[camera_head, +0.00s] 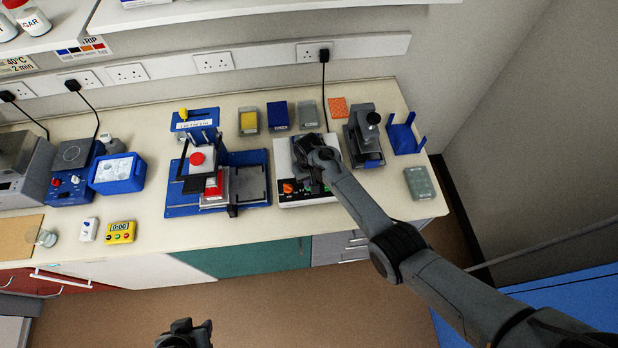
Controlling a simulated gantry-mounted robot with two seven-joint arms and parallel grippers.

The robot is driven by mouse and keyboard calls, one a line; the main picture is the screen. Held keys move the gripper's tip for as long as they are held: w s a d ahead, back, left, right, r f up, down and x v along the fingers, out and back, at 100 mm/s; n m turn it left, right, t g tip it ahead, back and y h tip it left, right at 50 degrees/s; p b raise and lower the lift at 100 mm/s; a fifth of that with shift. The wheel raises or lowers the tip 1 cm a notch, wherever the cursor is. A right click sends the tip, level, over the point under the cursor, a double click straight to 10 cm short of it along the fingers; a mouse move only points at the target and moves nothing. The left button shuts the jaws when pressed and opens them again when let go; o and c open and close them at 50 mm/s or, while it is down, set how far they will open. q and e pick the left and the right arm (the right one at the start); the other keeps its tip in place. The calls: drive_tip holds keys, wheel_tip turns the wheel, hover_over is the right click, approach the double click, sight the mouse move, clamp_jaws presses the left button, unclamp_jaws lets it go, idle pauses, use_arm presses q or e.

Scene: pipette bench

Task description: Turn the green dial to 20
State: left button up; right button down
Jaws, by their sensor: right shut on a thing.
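A white instrument box (287,160) with a black front panel and several knobs stands on the bench, right of centre. An orange dial (288,188) shows at the left of its panel. My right gripper (311,184) reaches down over the panel, just right of the orange dial, and is shut on the green dial. The fingers and wrist cover most of the green dial, so its pointer and the 20 mark cannot be read. My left gripper (185,337) is low at the bottom edge, away from the bench; its fingers are not clear.
A blue-based press (245,162) stands left of the box. A grey device (363,135) and a blue rack (404,137) stand to its right. Yellow, blue and grey boxes line the back. A black cable (324,95) hangs from the wall socket behind the box.

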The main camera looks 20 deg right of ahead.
drive_tip(key=shift+n, duration=0.9)
drive_tip(key=c, duration=1.2)
unclamp_jaws()
drive_tip(key=shift+r+p, duration=0.15)
drive_tip(key=shift+p, duration=0.15)
drive_tip(key=shift+r, duration=0.3)
wheel_tip(320, 180, up, 10)
drive_tip(key=shift+p, duration=0.3)
